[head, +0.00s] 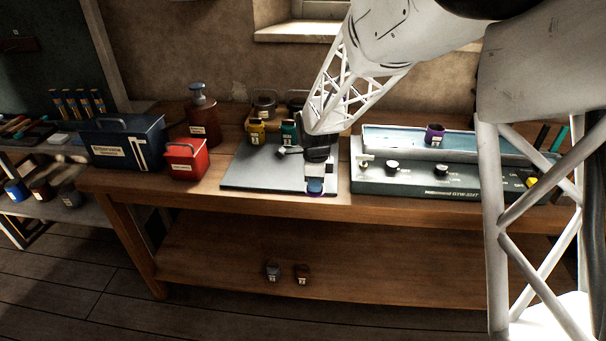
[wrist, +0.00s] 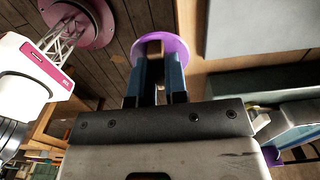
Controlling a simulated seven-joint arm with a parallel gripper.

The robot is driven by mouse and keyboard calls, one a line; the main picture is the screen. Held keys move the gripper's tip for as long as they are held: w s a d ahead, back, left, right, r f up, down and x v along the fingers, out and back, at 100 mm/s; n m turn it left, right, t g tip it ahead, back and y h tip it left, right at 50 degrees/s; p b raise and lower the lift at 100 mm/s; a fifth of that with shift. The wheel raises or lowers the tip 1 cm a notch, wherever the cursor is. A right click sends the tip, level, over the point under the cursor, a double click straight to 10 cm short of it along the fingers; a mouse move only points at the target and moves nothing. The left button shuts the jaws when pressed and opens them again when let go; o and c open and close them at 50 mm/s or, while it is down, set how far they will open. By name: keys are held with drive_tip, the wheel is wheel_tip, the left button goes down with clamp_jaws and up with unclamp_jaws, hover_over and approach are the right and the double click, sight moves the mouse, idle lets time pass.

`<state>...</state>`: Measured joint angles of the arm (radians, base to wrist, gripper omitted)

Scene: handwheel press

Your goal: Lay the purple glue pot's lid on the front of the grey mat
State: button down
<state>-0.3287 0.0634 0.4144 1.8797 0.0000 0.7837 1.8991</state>
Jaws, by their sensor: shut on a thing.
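My gripper (head: 315,184) points down over the front right corner of the grey mat (head: 245,175). Its blue fingers (wrist: 156,62) are shut on the knob of the purple lid (wrist: 176,48). In the head view only a thin purple rim of the lid (head: 315,194) shows below the fingers, in line with the mat's front edge. I cannot tell the exact gap between lid and mat. The purple glue pot (head: 434,134) stands at the right, on the long grey-green machine (head: 440,180).
A yellow pot (head: 256,132) and a teal pot (head: 290,133) stand behind the mat. A red box (head: 185,160), a blue toolbox (head: 125,142) and a dark red bottle (head: 203,118) stand to its left. The mat's left and front middle are clear.

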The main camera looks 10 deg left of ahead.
idle(0.4)
drive_tip(key=w+a, duration=0.1)
drive_tip(key=w, duration=0.4)
drive_tip(key=w+a+f, duration=0.1)
drive_tip(key=w+a, duration=0.1)
drive_tip(key=w, duration=0.3)
drive_tip(key=w+a, duration=0.2)
drive_tip(key=w, duration=0.3)
drive_tip(key=shift+w+f, duration=0.1)
drive_tip(key=shift+f, duration=0.15)
drive_tip(key=shift+f, duration=1.75)
drive_tip(key=shift+f, duration=0.1)
drive_tip(key=c, duration=1.1)
unclamp_jaws()
drive_tip(key=shift+c, duration=0.2)
wheel_tip(320, 180, up, 12)
